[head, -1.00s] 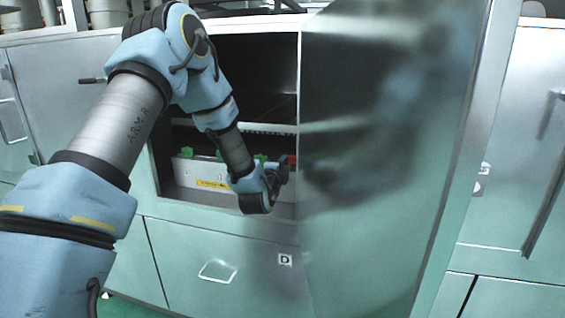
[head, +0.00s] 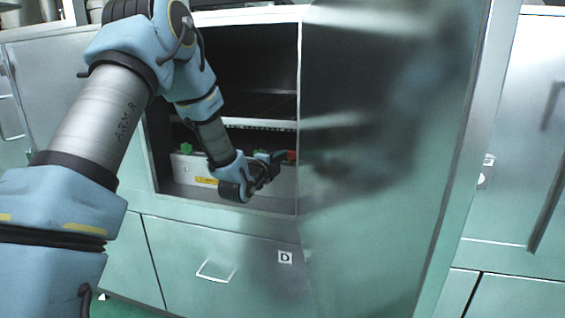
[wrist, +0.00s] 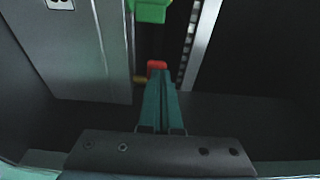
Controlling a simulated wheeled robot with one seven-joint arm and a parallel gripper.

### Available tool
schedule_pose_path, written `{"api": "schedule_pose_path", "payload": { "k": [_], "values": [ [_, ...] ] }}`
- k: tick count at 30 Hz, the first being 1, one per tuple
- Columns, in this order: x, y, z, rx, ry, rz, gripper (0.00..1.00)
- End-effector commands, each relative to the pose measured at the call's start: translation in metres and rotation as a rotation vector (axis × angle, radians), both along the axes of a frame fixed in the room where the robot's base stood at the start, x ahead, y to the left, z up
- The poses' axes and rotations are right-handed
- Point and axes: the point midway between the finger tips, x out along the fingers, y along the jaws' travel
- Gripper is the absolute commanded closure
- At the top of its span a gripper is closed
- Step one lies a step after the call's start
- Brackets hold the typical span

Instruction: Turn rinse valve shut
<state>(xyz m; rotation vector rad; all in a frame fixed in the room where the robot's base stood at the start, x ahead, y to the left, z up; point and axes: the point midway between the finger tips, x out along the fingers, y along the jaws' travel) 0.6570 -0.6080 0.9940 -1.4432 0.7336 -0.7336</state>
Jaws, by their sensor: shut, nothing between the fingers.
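A pale unit with a yellow label (head: 206,181) sits inside the open cabinet in the head view. A green handle (head: 187,149) shows on its left and a red part (head: 291,156) at its right end. My gripper (head: 277,157) reaches into the cabinet beside the red part. In the wrist view my gripper (wrist: 158,78) is shut and empty, its fingertips just short of or against the red part (wrist: 157,65); I cannot tell if they touch. A green handle (wrist: 150,11) shows above it. Which part is the rinse valve is not readable.
A shiny open door (head: 385,170) stands close to the right of my gripper. A perforated shelf (head: 260,123) crosses above it. A drawer marked D (head: 215,240) is below. The cabinet floor in front of the unit is clear.

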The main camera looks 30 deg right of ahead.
Motion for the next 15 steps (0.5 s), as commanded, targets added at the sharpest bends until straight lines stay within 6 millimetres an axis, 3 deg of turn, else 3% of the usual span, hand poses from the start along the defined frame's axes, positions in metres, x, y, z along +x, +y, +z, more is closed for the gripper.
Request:
{"api": "schedule_pose_path", "payload": {
  "k": [15],
  "values": [
    [0.021,0.002,-0.007,0.001,-0.006,-0.432,1.00]
  ]
}}
